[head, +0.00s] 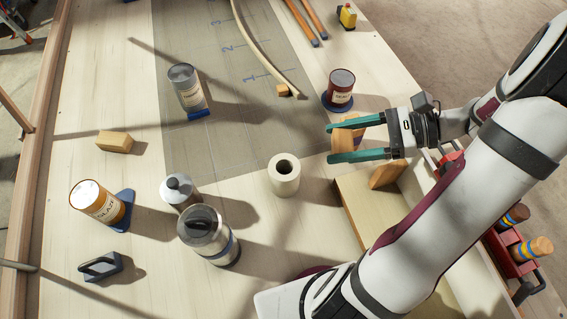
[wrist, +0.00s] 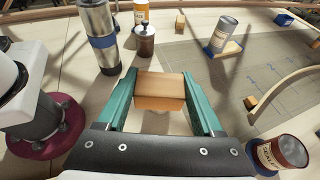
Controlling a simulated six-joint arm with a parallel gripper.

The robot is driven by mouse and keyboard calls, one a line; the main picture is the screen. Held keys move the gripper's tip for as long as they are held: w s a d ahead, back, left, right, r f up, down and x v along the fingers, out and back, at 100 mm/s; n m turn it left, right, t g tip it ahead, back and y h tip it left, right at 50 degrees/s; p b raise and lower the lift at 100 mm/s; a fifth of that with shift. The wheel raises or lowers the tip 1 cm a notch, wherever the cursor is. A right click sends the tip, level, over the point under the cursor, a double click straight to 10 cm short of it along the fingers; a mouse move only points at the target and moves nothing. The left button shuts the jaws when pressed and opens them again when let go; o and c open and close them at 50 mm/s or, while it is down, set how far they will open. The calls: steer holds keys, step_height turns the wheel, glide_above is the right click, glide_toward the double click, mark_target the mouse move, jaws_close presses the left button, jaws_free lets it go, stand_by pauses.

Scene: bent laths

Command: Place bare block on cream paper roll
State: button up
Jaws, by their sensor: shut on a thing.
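My gripper (head: 329,143) has teal fingers shut on a plain wooden block (head: 347,137), which I take as the bare block. In the wrist view this block (wrist: 160,90) lies across between the two fingers, with an orange-brown front face. The cream paper roll (head: 284,174) stands upright on the table with its round hole facing up. The gripper and block are to its right and further back in the head view, apart from it.
A dark red can (head: 340,90) is behind the gripper. Another wooden block (head: 115,141) lies far left. A wooden tray (head: 352,205) is below the gripper. The roll's top is clear.

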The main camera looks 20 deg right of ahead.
steer(key=shift+s+r, duration=0.1)
steer(key=shift+s, duration=0.35)
glide_above(284, 167)
steer(key=f, duration=0.6)
steer(key=shift+s+d+f, duration=0.2)
steer(key=shift+d, duration=0.05)
steer(key=shift+w+a+f, duration=0.1)
steer(key=shift+f, duration=1)
steer(key=shift+w+a+f, duration=0.1)
steer(key=shift+f, duration=0.95)
steer(key=shift+f, duration=0.1)
steer(key=o, duration=1.3)
steer(key=shift+t, duration=0.3)
steer(key=shift+o, duration=0.2)
